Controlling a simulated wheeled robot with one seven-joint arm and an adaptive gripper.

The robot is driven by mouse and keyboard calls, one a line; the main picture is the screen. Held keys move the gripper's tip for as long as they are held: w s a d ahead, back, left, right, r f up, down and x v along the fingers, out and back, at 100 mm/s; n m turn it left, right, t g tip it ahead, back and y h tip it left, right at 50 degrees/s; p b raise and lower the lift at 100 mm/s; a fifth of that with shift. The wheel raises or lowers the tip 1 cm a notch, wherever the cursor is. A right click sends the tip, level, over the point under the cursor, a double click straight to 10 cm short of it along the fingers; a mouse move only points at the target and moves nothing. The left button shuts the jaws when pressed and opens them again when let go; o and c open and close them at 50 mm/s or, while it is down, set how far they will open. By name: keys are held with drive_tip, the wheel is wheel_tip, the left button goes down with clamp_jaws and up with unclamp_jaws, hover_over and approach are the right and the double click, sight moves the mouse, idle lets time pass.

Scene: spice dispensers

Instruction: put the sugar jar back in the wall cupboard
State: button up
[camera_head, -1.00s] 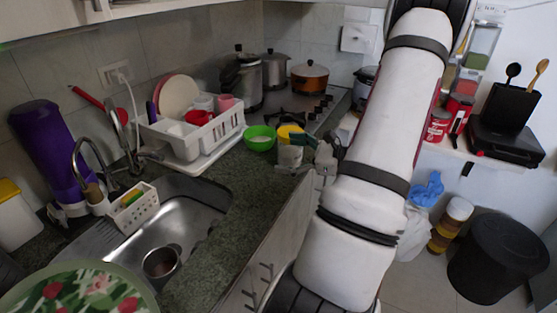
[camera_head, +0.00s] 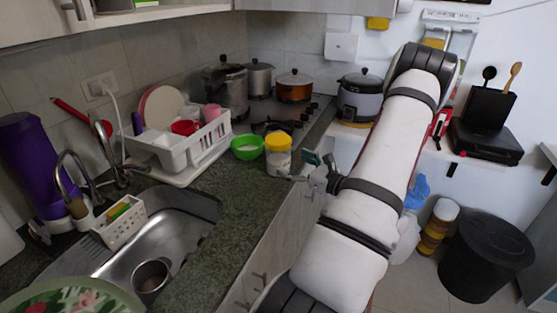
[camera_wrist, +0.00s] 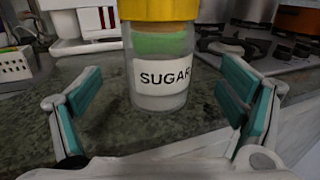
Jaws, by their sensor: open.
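The sugar jar (camera_head: 278,160), clear with a yellow lid, stands upright on the dark counter near its front edge. In the wrist view the jar (camera_wrist: 160,88) shows its SUGAR label and pale contents, and its lid top is cut off. My gripper (camera_head: 303,169) is just right of the jar in the head view. In the wrist view my gripper (camera_wrist: 160,92) is open, one teal-padded finger on each side of the jar, with gaps showing. The wall cupboard (camera_head: 190,14) is only partly in view at the top left; most of its inside is hidden.
A green bowl (camera_head: 247,147) stands beside the jar on the left. The white dish rack (camera_head: 205,148) is further left, behind the sink (camera_head: 185,225). The stove with pots (camera_head: 294,88) and a rice cooker (camera_head: 361,98) are behind. The counter in front of the jar is clear.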

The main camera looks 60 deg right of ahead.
sight(278, 155)
drive_tip(key=shift+p+x, duration=0.4)
drive_tip(key=shift+x, duration=2.8)
drive_tip(key=shift+r, duration=0.2)
drive_tip(key=c, duration=2)
drive_tip(key=shift+r, duration=0.1)
